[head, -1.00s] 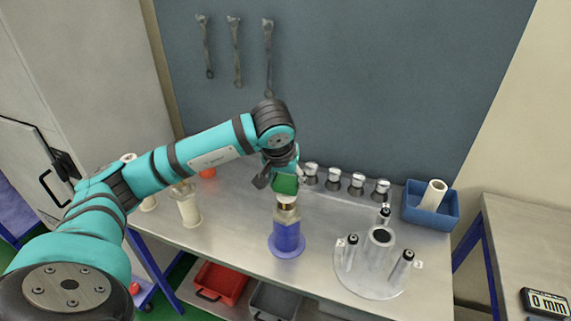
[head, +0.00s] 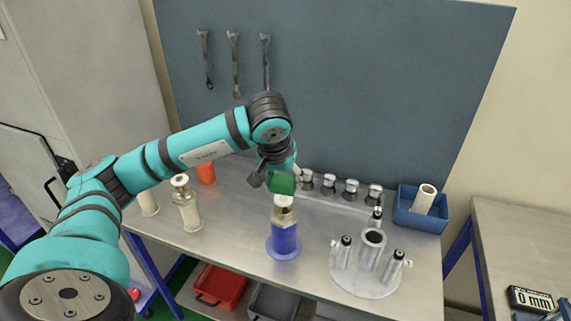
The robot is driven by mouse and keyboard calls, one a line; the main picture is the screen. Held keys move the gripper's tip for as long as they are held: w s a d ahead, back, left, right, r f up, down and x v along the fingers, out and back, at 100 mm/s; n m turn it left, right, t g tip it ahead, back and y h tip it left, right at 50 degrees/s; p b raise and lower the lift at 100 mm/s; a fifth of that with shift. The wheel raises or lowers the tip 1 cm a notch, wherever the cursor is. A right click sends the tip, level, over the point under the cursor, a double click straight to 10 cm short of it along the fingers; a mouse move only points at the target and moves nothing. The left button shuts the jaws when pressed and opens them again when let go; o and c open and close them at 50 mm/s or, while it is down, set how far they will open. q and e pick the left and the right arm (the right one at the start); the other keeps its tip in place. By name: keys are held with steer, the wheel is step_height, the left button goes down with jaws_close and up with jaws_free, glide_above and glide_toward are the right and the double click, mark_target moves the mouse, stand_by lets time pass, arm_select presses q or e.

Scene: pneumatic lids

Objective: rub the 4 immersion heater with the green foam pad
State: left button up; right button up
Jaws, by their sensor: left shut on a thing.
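My left gripper (head: 277,173) is shut on the green foam pad (head: 282,183), a small block. The pad is just above the metal top of a cylinder (head: 284,206) that stands upright in a blue holder (head: 284,241) on the bench. I cannot tell whether pad and top touch. Several metal capped pieces stand in a row at the back: the leftmost (head: 306,180), then others (head: 328,184), (head: 350,190) and (head: 374,194). They may be the immersion heaters; I cannot tell for sure. My right gripper is not in view.
White cylinders (head: 190,213) and an orange piece (head: 206,173) stand at left on the steel bench (head: 230,240). A round clear fixture (head: 365,275) with upright posts is at front right. A blue bin (head: 408,214) holds a white tube (head: 424,199). Wrenches (head: 234,60) hang behind.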

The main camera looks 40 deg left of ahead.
arm_select(q)
steer(key=shift+s+r+p, duration=0.1)
steer(key=shift+r+p, duration=0.45)
steer(key=shift+r, duration=0.75)
steer(key=shift+f, duration=0.1)
